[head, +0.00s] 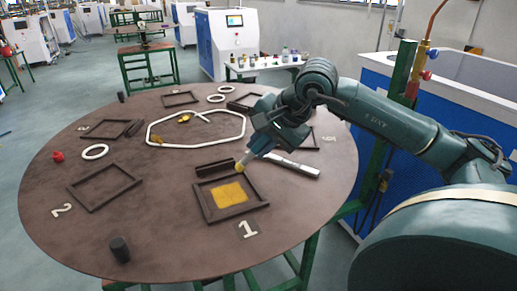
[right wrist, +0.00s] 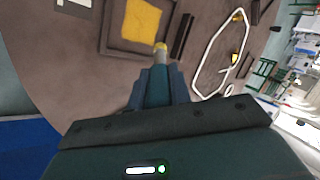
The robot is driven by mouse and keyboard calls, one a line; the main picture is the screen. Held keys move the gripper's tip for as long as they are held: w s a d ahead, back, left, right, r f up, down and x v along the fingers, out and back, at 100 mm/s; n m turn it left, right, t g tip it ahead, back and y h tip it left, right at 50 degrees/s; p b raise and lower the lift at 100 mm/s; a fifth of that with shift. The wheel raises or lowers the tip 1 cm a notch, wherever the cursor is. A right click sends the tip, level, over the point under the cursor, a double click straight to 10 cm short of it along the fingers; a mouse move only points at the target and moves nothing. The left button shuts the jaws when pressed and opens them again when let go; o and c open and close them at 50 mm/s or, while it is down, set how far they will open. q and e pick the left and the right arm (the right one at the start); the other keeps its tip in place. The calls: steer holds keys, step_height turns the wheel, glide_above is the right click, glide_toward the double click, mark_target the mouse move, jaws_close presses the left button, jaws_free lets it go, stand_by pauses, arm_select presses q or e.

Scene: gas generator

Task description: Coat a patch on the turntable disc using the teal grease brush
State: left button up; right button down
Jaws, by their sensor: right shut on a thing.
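The round brown turntable disc (head: 170,245) fills the middle of the head view. A dark square frame (head: 239,211) lies on it beside the label 1, with a yellow patch (head: 229,194) inside. My right gripper (head: 259,147) is shut on the grease brush (head: 240,166), whose yellow tip points down near the frame's far right corner. In the right wrist view the brush (right wrist: 160,52) sticks out from between the fingers of the gripper (right wrist: 157,80), and the yellow patch (right wrist: 141,20) shows beyond it. The fingers hide most of the handle. My left gripper is out of view.
Other dark frames (head: 105,187) lie around the disc. A white bent loop (head: 195,142), white rings (head: 95,152), a red knob (head: 58,156), a black cylinder (head: 120,249) and a pale bar (head: 291,165) also lie there. The disc's front left is mostly clear.

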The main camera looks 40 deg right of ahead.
steer(key=shift+r+p, duration=0.6)
steer(key=shift+r, duration=0.85)
steer(key=shift+f, duration=0.1)
